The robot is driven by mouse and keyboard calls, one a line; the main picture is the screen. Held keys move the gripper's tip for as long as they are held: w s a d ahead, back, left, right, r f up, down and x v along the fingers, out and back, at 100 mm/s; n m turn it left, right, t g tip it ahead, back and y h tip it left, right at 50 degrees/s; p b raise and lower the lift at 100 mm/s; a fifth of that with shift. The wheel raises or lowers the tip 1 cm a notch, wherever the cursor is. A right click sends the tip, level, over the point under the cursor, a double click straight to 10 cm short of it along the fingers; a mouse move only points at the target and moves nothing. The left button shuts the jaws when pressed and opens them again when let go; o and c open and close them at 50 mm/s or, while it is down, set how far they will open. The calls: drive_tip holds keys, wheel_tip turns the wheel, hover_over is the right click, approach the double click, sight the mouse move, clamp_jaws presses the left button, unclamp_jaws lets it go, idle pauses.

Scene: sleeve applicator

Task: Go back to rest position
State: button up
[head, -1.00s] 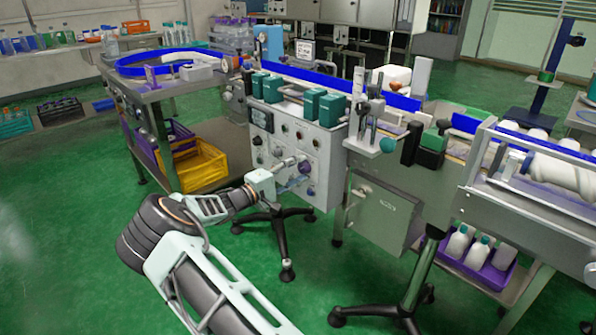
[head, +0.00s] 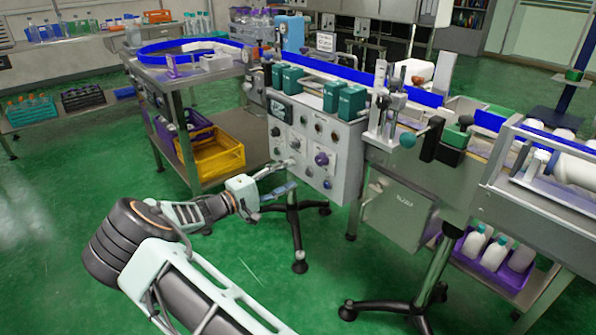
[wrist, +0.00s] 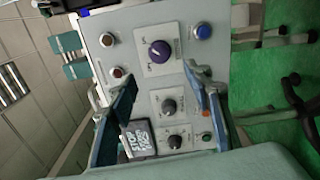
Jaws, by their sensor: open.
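My gripper (head: 282,180) is in front of the control panel (head: 297,137) of the machine, a little apart from it in the head view. In the wrist view its two fingers stand apart with nothing between them, so it is open and empty. Beyond the fingers the wrist view shows the panel with a large purple knob (wrist: 159,51), smaller dark knobs (wrist: 169,106), a blue button (wrist: 203,31) and a small display (wrist: 138,140). The purple knob also shows in the head view (head: 321,159).
A steel cart (head: 178,95) with a yellow crate (head: 218,157) stands left of the panel. The machine's bench and a grey box (head: 397,212) are to the right. A wheeled stand base (head: 299,262) is below the panel. Green floor is clear at the left.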

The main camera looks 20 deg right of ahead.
drive_tip(key=shift+s+a, duration=0.1)
drive_tip(key=shift+a, duration=0.2)
